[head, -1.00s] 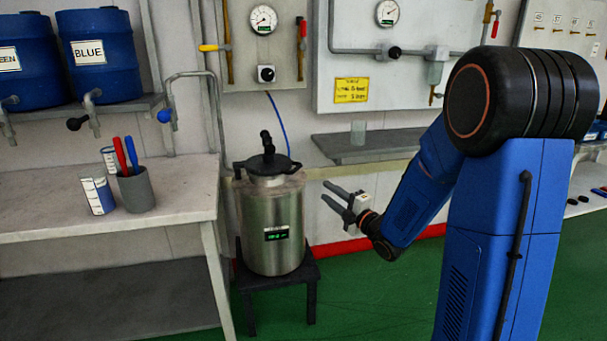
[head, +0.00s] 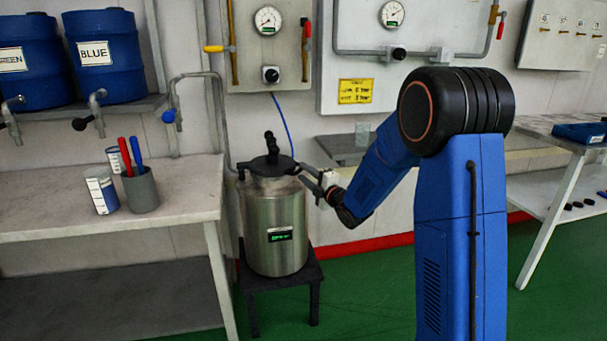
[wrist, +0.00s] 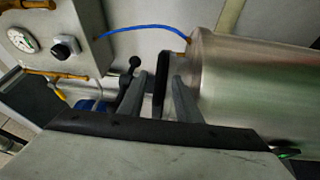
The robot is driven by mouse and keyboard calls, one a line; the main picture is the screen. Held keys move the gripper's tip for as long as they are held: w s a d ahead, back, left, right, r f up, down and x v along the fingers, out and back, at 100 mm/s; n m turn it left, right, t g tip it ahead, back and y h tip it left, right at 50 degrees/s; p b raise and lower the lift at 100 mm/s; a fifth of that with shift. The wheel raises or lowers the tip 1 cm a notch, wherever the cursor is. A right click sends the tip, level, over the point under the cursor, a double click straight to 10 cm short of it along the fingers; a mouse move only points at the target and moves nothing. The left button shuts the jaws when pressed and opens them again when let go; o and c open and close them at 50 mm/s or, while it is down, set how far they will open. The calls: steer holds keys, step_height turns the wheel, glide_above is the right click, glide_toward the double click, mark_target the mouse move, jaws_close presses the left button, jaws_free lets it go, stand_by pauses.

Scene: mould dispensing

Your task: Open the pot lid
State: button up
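The steel pot (head: 268,235) stands upright on a black stool, its black lid (head: 270,165) seated on top with an upright black knob. The lid's right side meets my gripper (head: 308,176), which reaches in from the right at rim height. In the wrist view the picture is turned sideways: the pot (wrist: 250,90) fills the right side and the dark lid edge (wrist: 162,85) shows between the two fingers of my gripper (wrist: 158,98). The fingers are apart, with gaps beside the lid edge. Whether a finger touches it cannot be told.
A grey wall shelf (head: 345,150) is behind my arm. The black stool (head: 280,282) is under the pot; green floor lies around it.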

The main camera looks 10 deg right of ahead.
steer(key=shift+w+a, duration=0.25)
steer(key=shift+w, duration=0.25)
jaws_close()
